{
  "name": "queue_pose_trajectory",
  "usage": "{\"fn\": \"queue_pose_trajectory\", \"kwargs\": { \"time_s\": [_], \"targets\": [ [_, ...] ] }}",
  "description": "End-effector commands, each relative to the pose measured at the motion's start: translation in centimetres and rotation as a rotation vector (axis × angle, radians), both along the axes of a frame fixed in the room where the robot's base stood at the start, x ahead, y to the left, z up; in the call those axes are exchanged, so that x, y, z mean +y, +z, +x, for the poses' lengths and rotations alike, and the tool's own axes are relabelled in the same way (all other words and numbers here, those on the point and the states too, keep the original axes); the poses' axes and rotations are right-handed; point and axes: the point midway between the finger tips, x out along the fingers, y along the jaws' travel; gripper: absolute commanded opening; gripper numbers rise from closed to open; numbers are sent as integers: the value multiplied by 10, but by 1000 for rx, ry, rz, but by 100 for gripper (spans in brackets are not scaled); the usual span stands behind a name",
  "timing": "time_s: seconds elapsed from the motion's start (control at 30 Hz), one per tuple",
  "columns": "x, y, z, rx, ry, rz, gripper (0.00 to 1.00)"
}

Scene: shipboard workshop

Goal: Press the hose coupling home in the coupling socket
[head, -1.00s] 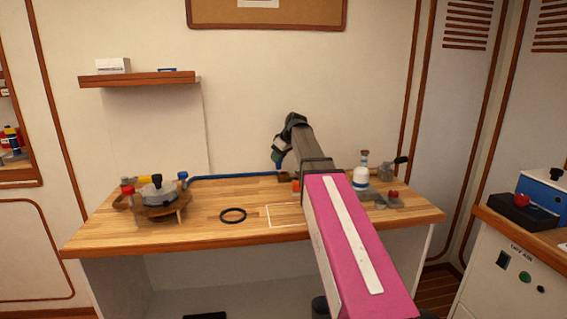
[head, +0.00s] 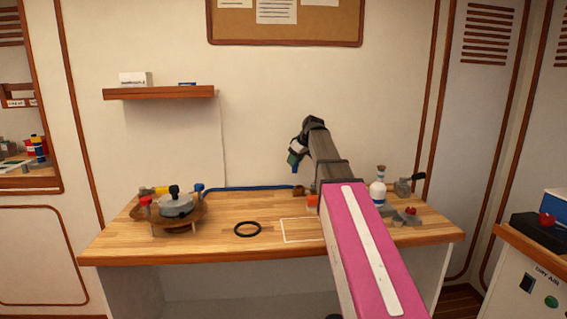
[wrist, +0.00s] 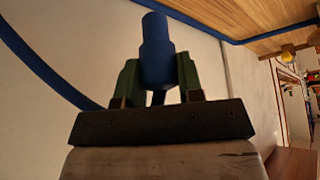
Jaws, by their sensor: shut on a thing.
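My gripper (wrist: 157,75) is shut on the blue hose coupling (wrist: 157,45), which sits between its green fingers and sticks out past them. In the head view my gripper (head: 295,158) is above the back of the bench, with the coupling's blue tip (head: 295,169) pointing down, apart from anything below. A small brown block (head: 298,190) stands on the bench just below the tip, at the end of the blue hose line. It may be the coupling socket, but it is too small to tell. My arm hides part of the bench to its right.
The blue hose (head: 245,187) runs along the back of the bench. A round wooden stand with a grey pot (head: 176,205) is at left. A black ring (head: 247,229) and a white outlined square (head: 290,240) are in front. A white bottle (head: 378,190) stands right of my arm.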

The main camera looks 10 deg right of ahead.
Motion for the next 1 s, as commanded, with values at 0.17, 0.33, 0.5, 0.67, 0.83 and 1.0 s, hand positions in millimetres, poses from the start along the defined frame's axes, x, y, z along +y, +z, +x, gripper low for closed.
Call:
{"fn": "queue_pose_trajectory", "kwargs": {
  "time_s": [0.17,0.33,0.5,0.67,0.83,1.0],
  "targets": [
    [-21,-3,12,0,0,1,7],
    [-22,-3,11,-1,1,2,7],
    [-22,-3,11,0,1,1,7],
    [-22,-5,11,0,0,1,7],
    [-22,-12,11,1,1,2,7],
    [-22,-25,11,0,0,1,7]
  ]
}}
